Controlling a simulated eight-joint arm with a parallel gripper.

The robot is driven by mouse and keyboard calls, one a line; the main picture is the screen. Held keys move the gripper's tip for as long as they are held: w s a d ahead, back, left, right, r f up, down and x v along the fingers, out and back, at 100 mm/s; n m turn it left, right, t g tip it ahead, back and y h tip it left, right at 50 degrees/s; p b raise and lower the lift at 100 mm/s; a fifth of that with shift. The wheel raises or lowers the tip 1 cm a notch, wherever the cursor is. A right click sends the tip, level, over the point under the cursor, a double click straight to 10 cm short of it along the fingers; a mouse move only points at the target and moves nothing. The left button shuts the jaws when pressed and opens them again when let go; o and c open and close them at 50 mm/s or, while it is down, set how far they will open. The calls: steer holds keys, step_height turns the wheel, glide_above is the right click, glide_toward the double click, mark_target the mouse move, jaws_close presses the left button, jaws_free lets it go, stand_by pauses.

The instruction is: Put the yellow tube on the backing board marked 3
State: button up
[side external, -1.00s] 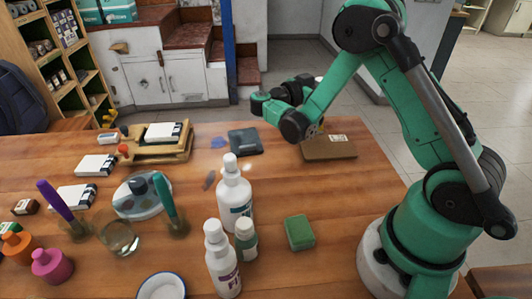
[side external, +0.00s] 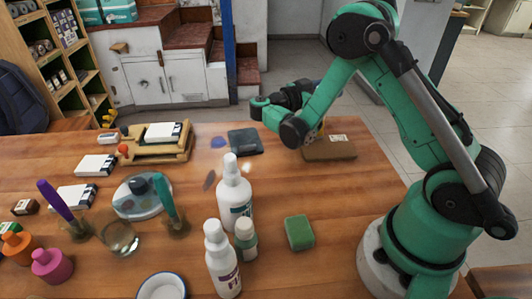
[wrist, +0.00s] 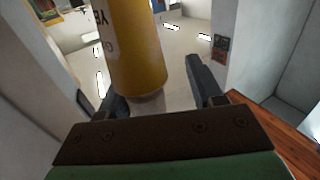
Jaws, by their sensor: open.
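The yellow tube (wrist: 138,50) is large in the wrist view, with dark lettering and a pale narrower end (wrist: 148,104) toward my palm. It lies between the two dark fingers of my gripper (wrist: 140,80), which stand apart with a visible gap on the right; I cannot tell whether the left finger touches it. In the side view a small yellow patch (side external: 319,130) shows beside my wrist, above a brown block (side external: 330,149). White cards with dark edges (side external: 95,165) lie at left, one (side external: 163,133) on a wooden tray; their marks are unreadable.
White bottles (side external: 235,197) and a green sponge (side external: 299,233) stand in the middle and front. A glass dish (side external: 140,197), purple pen (side external: 54,199) and pink bottle (side external: 52,265) are at left. A dark flat item (side external: 245,141) lies left of the brown block.

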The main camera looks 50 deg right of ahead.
steer(key=v, duration=0.7)
steer(key=w+a+r+n+t+h, duration=0.1)
steer(key=w+r+n+t, duration=0.35)
steer(key=r+t, duration=0.45)
steer(key=w+a+r+n+t, duration=0.2)
steer(key=w+r+n+t, duration=0.2)
steer(key=w+r+t, duration=0.5)
steer(key=s+a+r+n+t+y, duration=0.1)
steer(key=s+a+n+t+y, duration=0.1)
steer(key=a+n+t+y, duration=0.75)
steer(key=s+a+f+n+g+y, duration=0.4)
steer(key=s+f+n+g+y, duration=0.15)
steer(key=f+g+y, duration=0.35)
steer(key=s+d+f+m+g, duration=0.1)
steer(key=s+f+g, duration=0.4)
steer(key=s, duration=0.6)
step_height(320, 180, down, 3)
steer(key=shift+d+r+m+g, duration=0.1)
steer(key=shift+d+m+g, duration=0.25)
steer(key=shift+d, duration=0.45)
steer(key=shift+h, duration=0.25)
